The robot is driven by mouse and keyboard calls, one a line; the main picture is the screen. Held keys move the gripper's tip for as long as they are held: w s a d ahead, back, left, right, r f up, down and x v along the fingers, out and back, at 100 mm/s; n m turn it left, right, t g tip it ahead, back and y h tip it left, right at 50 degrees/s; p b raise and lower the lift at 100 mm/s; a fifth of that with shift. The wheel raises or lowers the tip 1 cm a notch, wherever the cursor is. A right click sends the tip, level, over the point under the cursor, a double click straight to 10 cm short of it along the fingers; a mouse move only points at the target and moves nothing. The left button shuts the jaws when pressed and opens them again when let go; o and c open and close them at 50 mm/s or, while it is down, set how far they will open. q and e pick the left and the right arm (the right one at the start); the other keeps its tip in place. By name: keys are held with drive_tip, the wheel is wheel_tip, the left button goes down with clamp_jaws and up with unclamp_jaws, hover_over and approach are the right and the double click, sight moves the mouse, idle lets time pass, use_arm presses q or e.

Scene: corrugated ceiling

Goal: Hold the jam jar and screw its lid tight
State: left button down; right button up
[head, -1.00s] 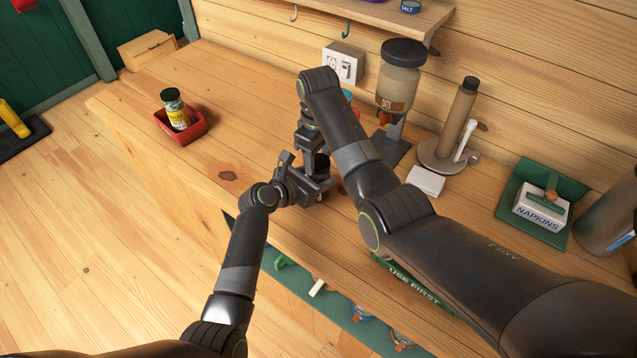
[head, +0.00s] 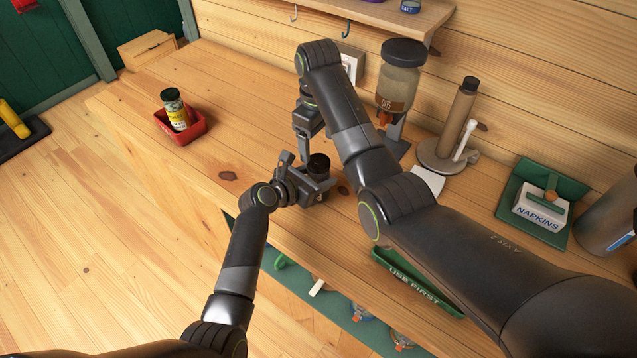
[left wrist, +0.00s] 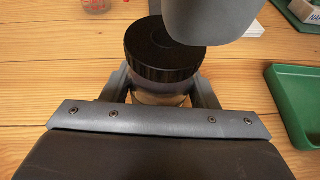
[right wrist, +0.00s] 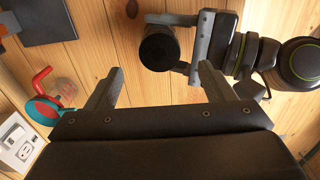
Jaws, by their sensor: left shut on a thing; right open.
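The jam jar (left wrist: 160,98) stands upright with its black ribbed lid (head: 318,162) on top. The lid also shows in the left wrist view (left wrist: 165,48) and from above in the right wrist view (right wrist: 158,50). I cannot tell how tightly the lid sits. My left gripper (head: 316,184) is shut around the jar body below the lid; the fingers hide much of the glass. My right gripper (head: 303,152) is open and empty, above and to the left of the lid in the head view, apart from it.
A red tray (head: 190,134) holding a yellow-labelled jar (head: 175,108) stands on the counter at left. The oats dispenser (head: 397,85), paper towel holder (head: 455,125) and napkin box (head: 541,206) stand along the wall. A green "USE FIRST" tray (head: 418,284) lies at the front.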

drive_tip(key=shift+r, duration=1.15)
use_arm(q)
drive_tip(key=shift+c, duration=2.3)
unclamp_jaws()
use_arm(e)
drive_tip(key=shift+w+d, duration=0.1)
use_arm(q)
drive_tip(key=v, duration=1.7)
drive_tip(key=shift+s+b, duration=0.25)
drive_tip(key=shift+b, duration=0.2)
use_arm(e)
drive_tip(key=shift+f, duration=0.5)
use_arm(q)
drive_tip(key=shift+a, duration=0.1)
